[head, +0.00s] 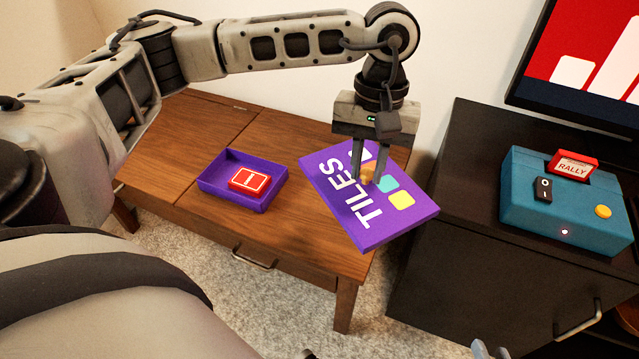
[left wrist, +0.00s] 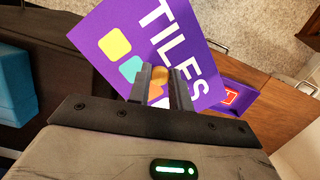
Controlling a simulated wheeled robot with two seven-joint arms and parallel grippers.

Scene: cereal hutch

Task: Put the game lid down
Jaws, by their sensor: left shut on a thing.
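The game lid (head: 335,205) is a flat purple panel with the white word TILES, coloured squares and a small orange knob (head: 367,172). My left gripper (head: 367,178) is shut on the knob and holds the lid at the right end of the wooden table, partly past its edge. The lid also shows in the left wrist view (left wrist: 138,22), with the knob (left wrist: 160,75) between the fingers. The open purple game box (head: 215,187) sits on the table to the left, with a red card pack (head: 250,180) inside. My right gripper (head: 490,350) barely shows at the bottom edge.
The wooden table (head: 190,125) has bare top behind and left of the box. A dark cabinet (head: 465,150) stands to the right, bearing a teal console (head: 530,205) with a red RALLY cartridge (head: 572,165). A screen (head: 585,55) is behind it.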

